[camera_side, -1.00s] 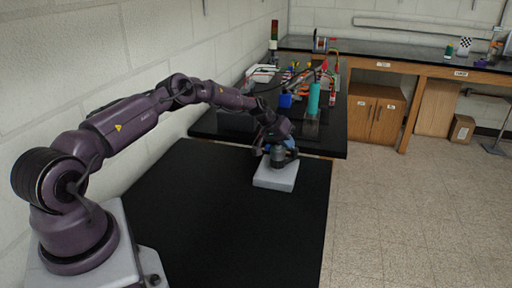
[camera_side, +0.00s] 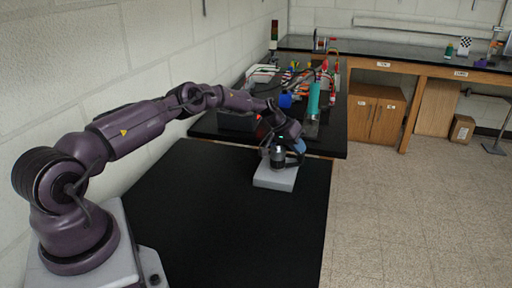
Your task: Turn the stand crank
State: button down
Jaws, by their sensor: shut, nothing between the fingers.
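A small stand with a pale grey base (camera_side: 275,177) sits on the black table near its far right side. A dark upright part (camera_side: 278,157) stands on the base, and a blue part (camera_side: 297,158) shows at its right. I cannot clearly tell which piece is the crank, as my wrist covers much of it. My gripper (camera_side: 284,146) is at the top of the stand, small and partly hidden. It is shut with nothing between its fingers, and I cannot tell whether it touches the stand.
The black table (camera_side: 220,235) is clear in front of the stand. Behind it, another black bench holds a teal cylinder (camera_side: 314,98), a blue object (camera_side: 285,101) and several small colored items. A white block wall runs along the left.

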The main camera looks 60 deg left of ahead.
jog(key=shift+d+m+g+h, duration=0.4)
jog(key=shift+d+m+h, duration=0.2)
jog(key=shift+d+m, duration=0.5)
jog(key=shift+a, duration=0.1)
